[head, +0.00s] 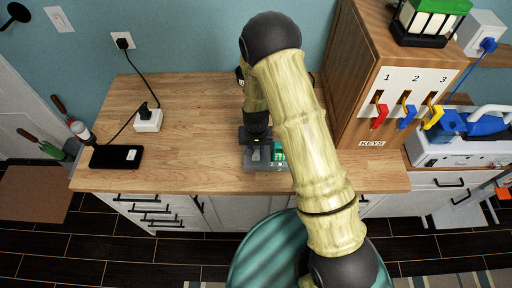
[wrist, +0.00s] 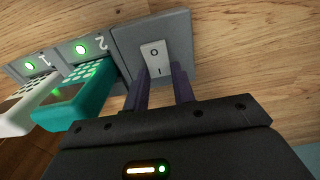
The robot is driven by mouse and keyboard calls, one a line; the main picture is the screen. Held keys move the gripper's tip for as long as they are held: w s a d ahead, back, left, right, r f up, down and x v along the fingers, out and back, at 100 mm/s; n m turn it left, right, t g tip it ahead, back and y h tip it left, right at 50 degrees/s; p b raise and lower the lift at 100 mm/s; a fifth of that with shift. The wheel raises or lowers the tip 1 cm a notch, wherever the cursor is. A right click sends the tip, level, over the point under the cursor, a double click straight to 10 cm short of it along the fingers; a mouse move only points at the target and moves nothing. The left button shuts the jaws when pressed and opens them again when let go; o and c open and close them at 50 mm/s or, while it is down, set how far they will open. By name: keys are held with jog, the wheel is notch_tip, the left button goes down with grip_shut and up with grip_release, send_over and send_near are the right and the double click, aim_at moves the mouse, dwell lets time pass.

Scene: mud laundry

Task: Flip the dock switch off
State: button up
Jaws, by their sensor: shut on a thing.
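The grey dock (head: 262,167) sits near the front edge of the wooden counter, partly covered by my arm. In the wrist view the dock (wrist: 124,38) has a light grey rocker switch (wrist: 156,56) marked O at the upper end and I at the lower end. Its tilt is hard to tell. My gripper (wrist: 160,75) has its dark fingers on either side of the switch's lower part, shut on it. In the head view my gripper (head: 257,148) is over the dock and hides the switch. Slots 1 and 2 show green lights.
A teal device (wrist: 85,97) and a white device (wrist: 27,107) sit in the dock slots, beside my gripper. A black phone (head: 116,157) and a white plug block (head: 148,121) lie to the left. A wooden key cabinet (head: 350,85) stands right. The left counter is mostly clear.

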jog(key=shift+s+f+t+b, duration=0.15)
jog(key=shift+s+t+b, duration=0.1)
jog(key=shift+t+b, duration=0.75)
jog(key=shift+r+t+b, duration=0.3)
jog(key=shift+b, duration=0.3)
jog(key=o, duration=1)
jog(key=shift+s, duration=0.1)
jog(key=b+v, duration=0.1)
jog(key=v, duration=1.6)
jog(key=shift+a+r, duration=0.1)
jog(key=shift+r, duration=0.1)
